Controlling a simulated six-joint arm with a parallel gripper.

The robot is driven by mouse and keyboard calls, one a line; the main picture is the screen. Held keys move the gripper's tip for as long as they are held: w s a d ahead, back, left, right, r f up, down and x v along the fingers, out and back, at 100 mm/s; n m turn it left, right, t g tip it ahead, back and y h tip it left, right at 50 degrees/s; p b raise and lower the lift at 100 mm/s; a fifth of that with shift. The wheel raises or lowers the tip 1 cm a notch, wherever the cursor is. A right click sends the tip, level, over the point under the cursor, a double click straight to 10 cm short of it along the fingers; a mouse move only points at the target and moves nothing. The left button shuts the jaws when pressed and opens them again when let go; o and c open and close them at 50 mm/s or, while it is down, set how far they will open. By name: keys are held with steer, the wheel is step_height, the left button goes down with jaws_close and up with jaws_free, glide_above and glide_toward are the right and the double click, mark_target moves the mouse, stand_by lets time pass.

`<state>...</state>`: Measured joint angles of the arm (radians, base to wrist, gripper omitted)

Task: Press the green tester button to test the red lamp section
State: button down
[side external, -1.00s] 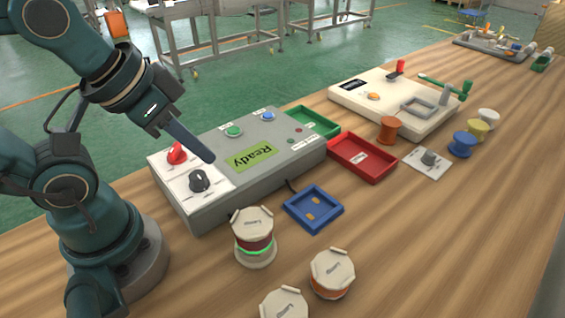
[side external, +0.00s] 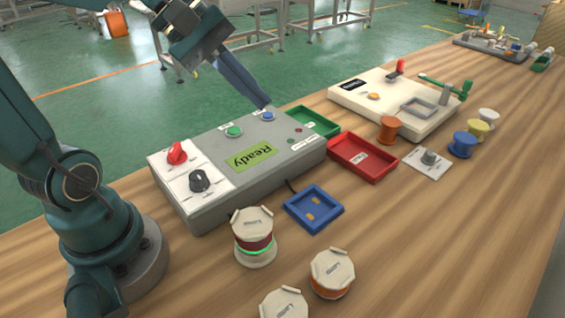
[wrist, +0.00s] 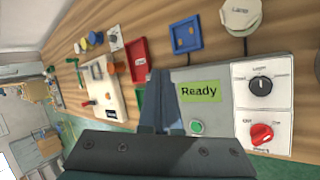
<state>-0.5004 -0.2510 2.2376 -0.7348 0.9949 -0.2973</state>
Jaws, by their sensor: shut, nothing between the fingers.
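The grey tester box (side external: 215,205) stands on the table, its screen (side external: 252,156) reading "Ready". The green button (side external: 234,132) is on its top, left of a blue button (side external: 268,116). My gripper (side external: 267,106) is shut and empty, its tip at or just above the blue button; I cannot tell if it touches. In the wrist view the green button (wrist: 197,127) shows right of my fingers (wrist: 160,76), and the blue button is hidden. The lamp section with a red band (side external: 254,243) sits upright in front of the tester, on a pale base with a green glowing ring.
A red knob (side external: 177,152) and a black knob (side external: 200,180) stand up on the tester's left. Green (side external: 314,122), red (side external: 362,157) and blue (side external: 313,208) trays lie nearby. Another lamp section (side external: 332,272) is at the front. A cream machine (side external: 385,112) and several spools stand to the right.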

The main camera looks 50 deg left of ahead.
steer(key=w+a+n+t, duration=0.2)
steer(key=w+a+n, duration=0.3)
steer(key=a, duration=0.5)
steer(key=n, duration=0.4)
glide_above(228, 130)
step_height(228, 130, down, 3)
steer(key=shift+a+r+y, duration=0.1)
steer(key=shift+y, duration=0.3)
steer(key=shift+f, duration=4.4)
steer(key=shift+f, duration=0.45)
